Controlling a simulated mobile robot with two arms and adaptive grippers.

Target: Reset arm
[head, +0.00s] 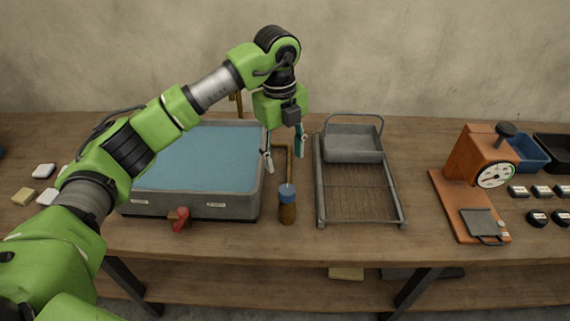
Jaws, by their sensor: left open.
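My left arm comes in from the left and reaches over the grey basin with a blue surface (205,155). My left gripper (285,167) points down with its fingers apart and nothing between them. It hangs above the bench, near the basin's right edge. A brown bottle with a blue cap (287,207) stands upright on the bench, in front of the gripper in the picture. My right gripper does not show.
Right of the gripper is a wire rack (360,195) with a grey handled tray (352,144) at its back. A wooden dial device (478,165), small dark jars (537,218) and a blue bin (527,152) stand farther right. A red valve handle (181,221) sticks out in front.

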